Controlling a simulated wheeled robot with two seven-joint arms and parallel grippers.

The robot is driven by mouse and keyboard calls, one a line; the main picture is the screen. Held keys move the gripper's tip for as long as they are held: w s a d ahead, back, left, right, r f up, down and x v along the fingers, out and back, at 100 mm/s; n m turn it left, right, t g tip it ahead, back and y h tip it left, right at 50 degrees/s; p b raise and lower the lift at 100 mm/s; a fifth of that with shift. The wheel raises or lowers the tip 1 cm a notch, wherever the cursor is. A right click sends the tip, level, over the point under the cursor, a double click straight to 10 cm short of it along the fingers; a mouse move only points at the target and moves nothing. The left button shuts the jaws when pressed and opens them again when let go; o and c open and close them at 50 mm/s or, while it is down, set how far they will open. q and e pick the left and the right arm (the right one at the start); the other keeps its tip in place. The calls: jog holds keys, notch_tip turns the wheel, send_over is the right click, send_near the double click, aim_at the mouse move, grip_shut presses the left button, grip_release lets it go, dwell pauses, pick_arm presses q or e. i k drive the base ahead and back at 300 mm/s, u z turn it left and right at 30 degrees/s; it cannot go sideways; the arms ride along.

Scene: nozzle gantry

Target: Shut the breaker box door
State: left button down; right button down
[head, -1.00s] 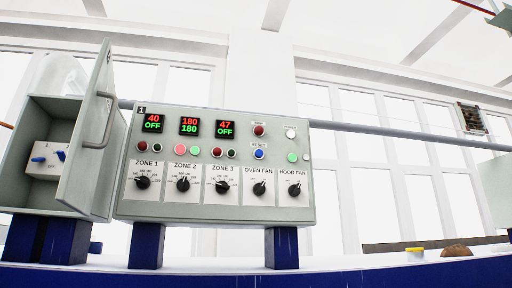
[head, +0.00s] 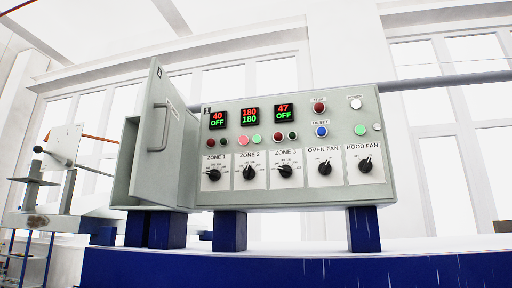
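The breaker box (head: 128,165) is a grey-green cabinet left of the control panel, on blue supports. Its door (head: 172,175) stands open, swung out toward me, and hides most of the inside. The door has a bar handle (head: 161,128) on the face turned toward me, with a small label near its top. The switches inside the box are hidden now. Neither of my grippers shows in the head view.
The control panel (head: 290,190) with displays, buttons and knobs stands just right of the door. A blue bench edge (head: 290,268) runs below. A white and grey machine (head: 60,190) stands at the far left. Tall windows are behind.

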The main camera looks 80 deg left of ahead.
aim_at(155, 177)
jog(key=u, duration=3.2)
jog(key=k, duration=0.65)
jog(key=u, duration=0.55)
jog(key=i, duration=0.45)
jog(key=u, duration=0.4)
